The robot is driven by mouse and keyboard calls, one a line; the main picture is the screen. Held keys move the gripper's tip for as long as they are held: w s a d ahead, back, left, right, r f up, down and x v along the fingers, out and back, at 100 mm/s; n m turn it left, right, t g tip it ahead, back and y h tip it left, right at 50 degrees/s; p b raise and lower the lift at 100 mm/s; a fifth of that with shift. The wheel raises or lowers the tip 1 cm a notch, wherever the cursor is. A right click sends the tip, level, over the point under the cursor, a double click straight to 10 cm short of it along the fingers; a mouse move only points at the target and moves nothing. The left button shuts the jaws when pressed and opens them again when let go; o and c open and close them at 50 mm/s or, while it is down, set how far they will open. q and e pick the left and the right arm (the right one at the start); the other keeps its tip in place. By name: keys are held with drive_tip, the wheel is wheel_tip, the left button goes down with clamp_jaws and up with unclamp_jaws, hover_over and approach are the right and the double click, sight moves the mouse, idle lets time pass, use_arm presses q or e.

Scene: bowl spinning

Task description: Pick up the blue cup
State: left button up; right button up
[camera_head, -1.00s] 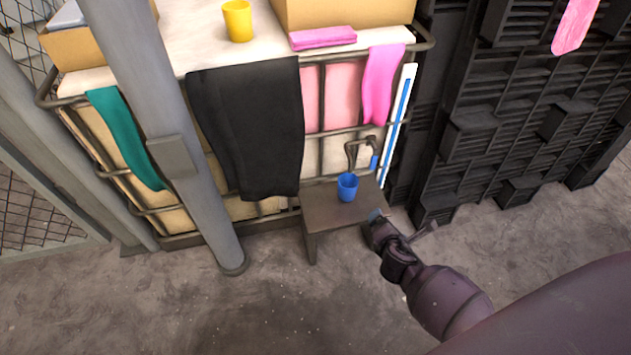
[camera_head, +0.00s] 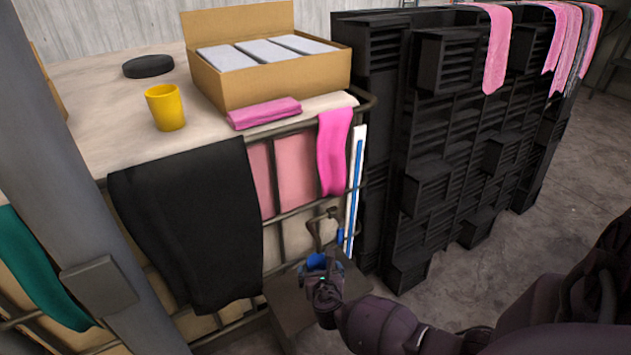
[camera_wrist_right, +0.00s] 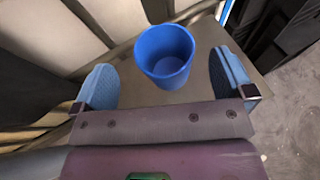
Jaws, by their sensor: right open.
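The blue cup (camera_wrist_right: 165,58) stands upright on a small brown stool (camera_wrist_right: 205,55) in the right wrist view. It lies ahead of my open right gripper (camera_wrist_right: 162,80), between the lines of the two blue fingers, with a gap on each side. In the head view the cup (camera_head: 317,261) is partly hidden behind my right gripper (camera_head: 322,268), which is over the stool (camera_head: 285,300). My left gripper is not in view.
A cloth-draped table with a rail stands behind the stool, bearing a yellow cup (camera_head: 166,107), a cardboard box (camera_head: 275,92) and a pink folded cloth (camera_head: 264,112). A black slatted rack (camera_head: 440,150) stands to the right. Concrete floor on the right is clear.

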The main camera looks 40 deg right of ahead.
sight(316, 256)
drive_tip(key=w+d+f+b, duration=0.2)
drive_tip(key=shift+w+d+f+b, duration=0.3)
drive_tip(key=shift+w+f, duration=0.05)
drive_tip(key=shift+f, duration=0.05)
drive_tip(key=shift+w+d, duration=0.2)
drive_tip(key=shift+w, duration=0.25)
drive_tip(key=shift+r, duration=0.15)
drive_tip(key=c, duration=1)
drive_tip(key=shift+r, duration=0.1)
